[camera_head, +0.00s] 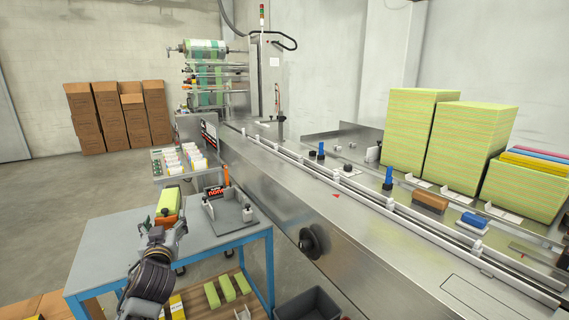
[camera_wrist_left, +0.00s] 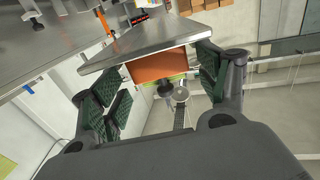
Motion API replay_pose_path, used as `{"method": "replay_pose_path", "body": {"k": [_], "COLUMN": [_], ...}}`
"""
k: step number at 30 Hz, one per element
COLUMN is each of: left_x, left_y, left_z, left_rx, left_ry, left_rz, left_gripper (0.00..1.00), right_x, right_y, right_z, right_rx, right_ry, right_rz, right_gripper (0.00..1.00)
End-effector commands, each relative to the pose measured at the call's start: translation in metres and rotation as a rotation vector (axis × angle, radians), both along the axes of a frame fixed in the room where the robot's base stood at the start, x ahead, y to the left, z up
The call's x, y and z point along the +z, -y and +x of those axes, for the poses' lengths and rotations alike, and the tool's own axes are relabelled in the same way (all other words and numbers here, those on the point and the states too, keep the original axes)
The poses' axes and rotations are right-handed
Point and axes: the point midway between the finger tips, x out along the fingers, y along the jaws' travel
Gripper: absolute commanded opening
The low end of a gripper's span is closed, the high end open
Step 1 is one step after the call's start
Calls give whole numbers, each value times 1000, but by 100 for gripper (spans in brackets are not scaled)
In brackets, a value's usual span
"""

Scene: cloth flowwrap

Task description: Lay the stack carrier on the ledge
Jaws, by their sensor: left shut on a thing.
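My left gripper (camera_head: 160,228) is shut on an orange and yellow-green block (camera_head: 169,203), which I take to be the stack carrier with its stack. In the left wrist view the orange face (camera_wrist_left: 160,66) shows between the two dark padded fingers of the left gripper (camera_wrist_left: 160,80). The long steel machine (camera_head: 300,215) runs from the back middle to the right front; its flat top could be the ledge, but I cannot tell. My right gripper is not in view.
A grey table (camera_head: 105,245) with blue legs carries a metal fixture (camera_head: 232,215). Behind it is a tray of small packs (camera_head: 180,160). Tall green stacks (camera_head: 420,130) stand on the machine at right. A dark bin (camera_head: 308,304) is on the floor.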

Motion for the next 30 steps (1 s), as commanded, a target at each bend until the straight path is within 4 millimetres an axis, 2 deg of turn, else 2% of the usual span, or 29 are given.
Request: {"method": "replay_pose_path", "body": {"k": [6, 15, 20, 24, 30], "left_x": [18, 25, 21, 10, -4], "left_y": [18, 44, 60, 76, 90], "left_z": [-5, -16, -25, -35, -46], "left_rx": [-54, -128, -169, -211, -244], "left_ry": [5, 3, 1, 0, 0], "left_rz": [5, 4, 3, 0, -2], "left_gripper": [42, 42, 42, 42, 42], "right_x": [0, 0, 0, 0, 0], "right_y": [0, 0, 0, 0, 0], "right_z": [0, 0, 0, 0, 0], "right_rx": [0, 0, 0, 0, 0], "right_ry": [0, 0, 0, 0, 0], "right_rz": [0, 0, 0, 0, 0], "right_gripper": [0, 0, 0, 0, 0]}}
